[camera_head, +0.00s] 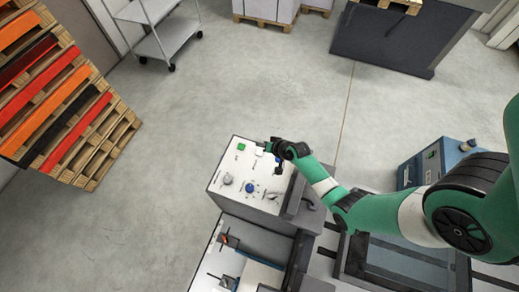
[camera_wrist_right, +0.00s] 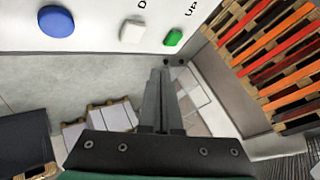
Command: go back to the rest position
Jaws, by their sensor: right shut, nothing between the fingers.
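My right gripper (camera_head: 277,168) is over the right part of a white control panel (camera_head: 226,164) in the head view. Its two fingers (camera_wrist_right: 161,74) are together and empty in the wrist view. The panel carries a green button (camera_head: 240,147), a white button (camera_head: 259,152), a blue button (camera_head: 250,187) and a grey knob (camera_head: 228,179). The wrist view shows the blue button (camera_wrist_right: 56,21), the white button (camera_wrist_right: 131,31) and the green button (camera_wrist_right: 173,38) beyond the fingers, apart from them. My left gripper is not in view.
A dark framed unit (camera_head: 402,260) lies below my right arm. The middle floor is clear.

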